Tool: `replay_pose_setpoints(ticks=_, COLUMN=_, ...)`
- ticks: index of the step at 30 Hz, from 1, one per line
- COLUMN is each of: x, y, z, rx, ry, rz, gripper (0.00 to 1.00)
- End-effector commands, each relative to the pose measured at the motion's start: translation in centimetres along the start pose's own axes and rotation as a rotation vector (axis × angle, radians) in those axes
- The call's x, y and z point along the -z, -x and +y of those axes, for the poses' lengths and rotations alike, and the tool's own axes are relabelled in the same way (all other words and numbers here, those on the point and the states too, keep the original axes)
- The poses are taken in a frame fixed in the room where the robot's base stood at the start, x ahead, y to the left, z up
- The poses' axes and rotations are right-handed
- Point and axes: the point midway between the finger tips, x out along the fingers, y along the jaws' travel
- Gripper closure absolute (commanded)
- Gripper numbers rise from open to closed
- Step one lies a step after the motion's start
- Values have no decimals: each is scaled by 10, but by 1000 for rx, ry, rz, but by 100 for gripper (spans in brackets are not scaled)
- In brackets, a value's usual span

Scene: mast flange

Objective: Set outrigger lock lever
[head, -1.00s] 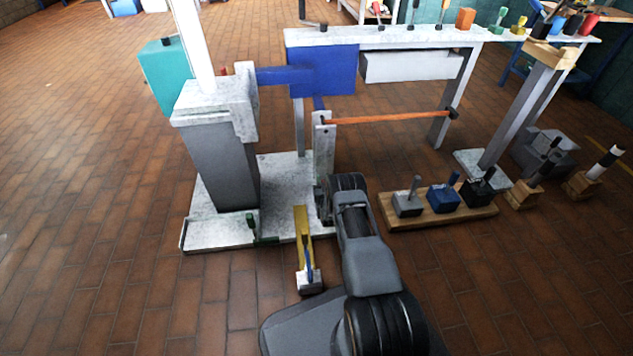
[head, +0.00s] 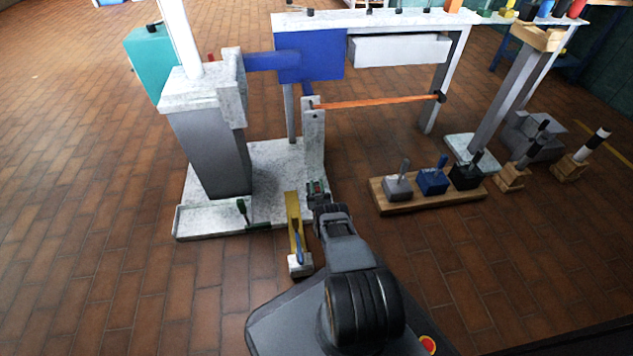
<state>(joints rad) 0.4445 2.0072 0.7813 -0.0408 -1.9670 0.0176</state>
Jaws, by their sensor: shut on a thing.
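A yellow bar (head: 292,205) sticks out over the front edge of the white base plate (head: 205,222). My gripper (head: 317,188) is at the foot of the upright pale plate (head: 314,140), right of the yellow bar and apart from the blue lever. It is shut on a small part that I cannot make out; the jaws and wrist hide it.
An orange rod (head: 375,102) runs from the upright plate to the bench leg. A wooden board (head: 430,200) with several levered blocks lies to the right. A grey column (head: 210,145) stands on the base plate at left. The brick floor in front is clear.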

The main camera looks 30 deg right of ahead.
Motion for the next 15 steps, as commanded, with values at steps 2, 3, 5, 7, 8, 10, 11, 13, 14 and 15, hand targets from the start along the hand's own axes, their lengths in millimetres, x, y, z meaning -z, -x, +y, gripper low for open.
replay_pose_setpoints(ticks=2, x=1, y=2, z=-3, rx=2, ry=-3, rz=20, gripper=100)
replay_pose_setpoints(ticks=3, x=1, y=4, z=-4, rx=4, ry=-5, rz=27, gripper=100)
replay_pose_setpoints(ticks=5, x=1, y=5, z=-6, rx=6, ry=-7, rz=36, gripper=100)
replay_pose_setpoints(ticks=7, x=1, y=5, z=-9, rx=8, ry=-10, rz=44, gripper=100)
replay_pose_setpoints(ticks=8, x=2, y=5, z=-9, rx=8, ry=-10, rz=46, gripper=100)
replay_pose_setpoints(ticks=10, x=2, y=5, z=-10, rx=9, ry=-10, rz=49, gripper=100)
replay_pose_setpoints(ticks=11, x=2, y=5, z=-10, rx=9, ry=-11, rz=50, gripper=100)
replay_pose_setpoints(ticks=13, x=2, y=5, z=-10, rx=9, ry=-10, rz=51, gripper=100)
replay_pose_setpoints(ticks=14, x=2, y=5, z=-10, rx=9, ry=-10, rz=51, gripper=100)
replay_pose_setpoints(ticks=15, x=2, y=5, z=-10, rx=9, ry=-10, rz=51, gripper=100)
